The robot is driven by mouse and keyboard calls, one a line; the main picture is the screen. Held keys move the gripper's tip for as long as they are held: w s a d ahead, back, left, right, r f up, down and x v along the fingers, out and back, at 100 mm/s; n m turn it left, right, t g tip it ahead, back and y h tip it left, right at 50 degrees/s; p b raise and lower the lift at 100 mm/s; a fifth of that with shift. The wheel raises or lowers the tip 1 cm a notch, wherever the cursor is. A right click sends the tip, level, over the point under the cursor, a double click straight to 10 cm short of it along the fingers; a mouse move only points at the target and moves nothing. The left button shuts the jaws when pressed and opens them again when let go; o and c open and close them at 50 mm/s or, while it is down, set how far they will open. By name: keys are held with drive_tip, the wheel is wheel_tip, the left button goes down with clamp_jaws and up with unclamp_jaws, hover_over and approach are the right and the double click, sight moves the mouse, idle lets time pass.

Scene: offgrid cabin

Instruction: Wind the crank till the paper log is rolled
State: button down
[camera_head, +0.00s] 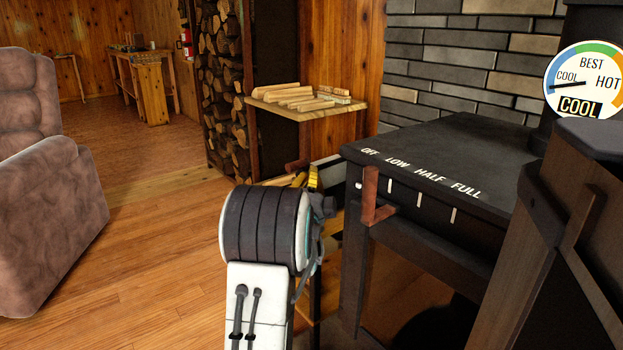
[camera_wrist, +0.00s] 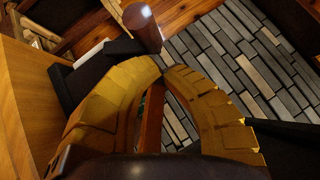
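The crank's brown round handle (camera_wrist: 143,28) with its black arm (camera_wrist: 108,57) shows just beyond my fingertips in the wrist view. A reddish-brown knob, seemingly the same handle (camera_head: 297,165), shows in the head view behind my arm. My gripper (camera_wrist: 163,70) has yellow fingers whose tips meet, with nothing seen between the tips; the handle lies above them in the picture, apart from them. In the head view only a bit of yellow finger (camera_head: 313,178) shows past my arm. A white strip (camera_wrist: 89,54) is beside the crank arm; I cannot tell if it is paper. No rolled log is clearly visible.
A black stove (camera_head: 450,155) with a reddish lever (camera_head: 378,195) stands to the right; its gauge (camera_head: 588,80) reads COOL. A shelf (camera_head: 315,110) holds split sticks. Stacked firewood (camera_head: 221,85) stands behind. A armchair (camera_head: 40,190) is at left, with open floor between.

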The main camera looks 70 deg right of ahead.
drive_tip(key=shift+w+d+r, duration=0.1)
drive_tip(key=shift+d+r, duration=0.1)
drive_tip(key=shift+d, duration=0.4)
drive_tip(key=shift+r, duration=0.1)
